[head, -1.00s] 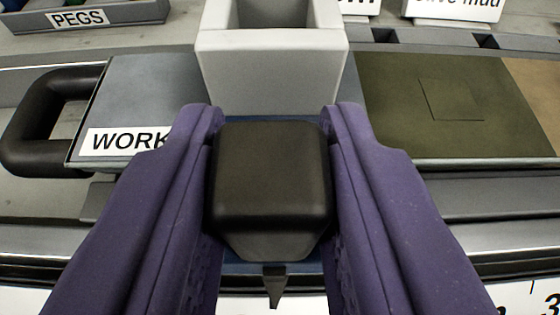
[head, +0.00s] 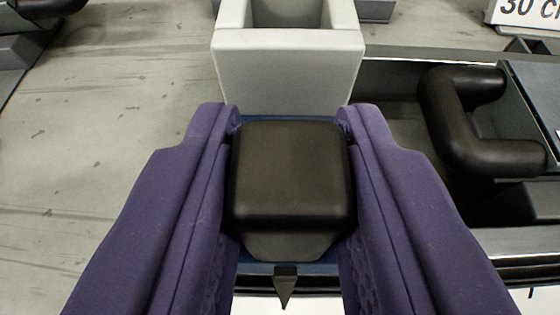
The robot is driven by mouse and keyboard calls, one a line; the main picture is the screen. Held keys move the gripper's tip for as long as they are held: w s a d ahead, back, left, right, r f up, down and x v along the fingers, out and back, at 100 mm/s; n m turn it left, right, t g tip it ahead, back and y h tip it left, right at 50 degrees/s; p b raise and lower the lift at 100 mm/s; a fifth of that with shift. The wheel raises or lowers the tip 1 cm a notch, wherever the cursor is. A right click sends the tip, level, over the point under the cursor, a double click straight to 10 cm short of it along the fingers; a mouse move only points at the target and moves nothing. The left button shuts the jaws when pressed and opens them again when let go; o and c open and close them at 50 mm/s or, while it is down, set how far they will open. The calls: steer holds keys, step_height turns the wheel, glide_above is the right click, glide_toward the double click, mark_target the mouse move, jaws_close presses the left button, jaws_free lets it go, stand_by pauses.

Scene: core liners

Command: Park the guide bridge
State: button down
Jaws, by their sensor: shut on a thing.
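The guide bridge has a black block-shaped knob (head: 290,175), a blue body that shows at its edges, and a dark pointer (head: 286,285) at its near side. An open-topped light grey square box (head: 288,70) stands just beyond the knob and appears to be part of the bridge. My gripper (head: 290,120) has its two purple fingers on either side of the knob and is shut on it. The bridge sits at the left end of the visible rail. Most of its underside is hidden by the knob and fingers.
To the right, a black U-shaped handle (head: 455,130) joins a grey block at the right edge, inside a dark trough. The bare grey worktop (head: 100,150) at left is clear.

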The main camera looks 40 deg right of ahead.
steer(key=shift+w+a+r, duration=0.1)
steer(key=shift+a, duration=0.1)
steer(key=c, duration=1.2)
jaws_free()
steer(key=shift+o, duration=1.4)
steer(key=shift+w+a, duration=0.1)
steer(key=shift+a, duration=0.05)
steer(key=p+v, duration=0.1)
steer(key=v, duration=0.6)
steer(key=shift+s+a+p, duration=0.2)
steer(key=shift+s+p, duration=0.15)
steer(key=shift+s, duration=0.05)
steer(key=shift+r, duration=0.15)
